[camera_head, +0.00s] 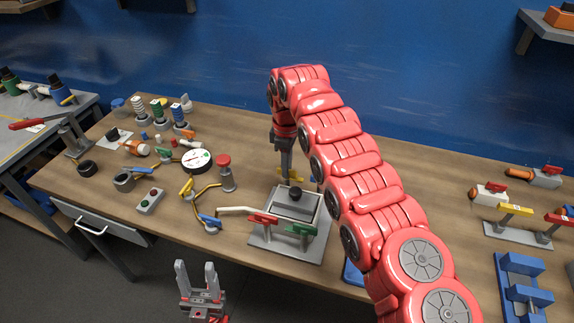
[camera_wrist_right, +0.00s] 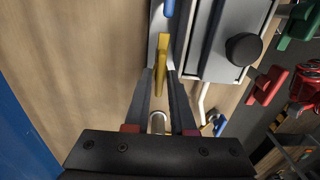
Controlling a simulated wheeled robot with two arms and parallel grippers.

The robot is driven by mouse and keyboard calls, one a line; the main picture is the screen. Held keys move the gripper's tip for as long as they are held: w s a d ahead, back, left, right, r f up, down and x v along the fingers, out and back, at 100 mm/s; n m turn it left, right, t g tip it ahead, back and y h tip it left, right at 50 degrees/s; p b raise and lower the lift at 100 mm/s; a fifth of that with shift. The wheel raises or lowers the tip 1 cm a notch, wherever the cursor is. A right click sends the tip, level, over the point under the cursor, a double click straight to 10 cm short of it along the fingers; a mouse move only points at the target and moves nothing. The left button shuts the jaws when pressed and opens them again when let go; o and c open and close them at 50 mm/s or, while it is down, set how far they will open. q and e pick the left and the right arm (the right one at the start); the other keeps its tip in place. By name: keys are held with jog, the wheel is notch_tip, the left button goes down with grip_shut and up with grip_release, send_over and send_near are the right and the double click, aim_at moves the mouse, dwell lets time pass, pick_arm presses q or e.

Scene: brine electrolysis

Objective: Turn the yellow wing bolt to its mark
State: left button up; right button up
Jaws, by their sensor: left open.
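The yellow wing bolt (camera_head: 294,179) stands at the back edge of a grey cell with a black-knobbed lid (camera_head: 296,207). My right gripper (camera_head: 286,172) points down at the bolt from above. In the right wrist view the yellow bolt (camera_wrist_right: 163,62) lies between the two fingers of my right gripper (camera_wrist_right: 162,78). Whether both fingers touch it is unclear. The bolt's mark cannot be made out. My left gripper (camera_head: 197,268) is open and empty, in front of the table's front edge and away from the bolt.
Red (camera_head: 263,219) and green (camera_head: 300,230) clips sit at the cell's front. Blue and yellow fixtures stand at the right.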

jog(key=shift+o, duration=1.1)
notch_tip(320, 180, up, 5)
jog(key=shift+a+p, duration=0.15)
jog(key=shift+p, duration=0.6)
notch_tip(320, 180, up, 12)
jog(key=p, duration=1.2)
jog(key=shift+r, duration=0.15)
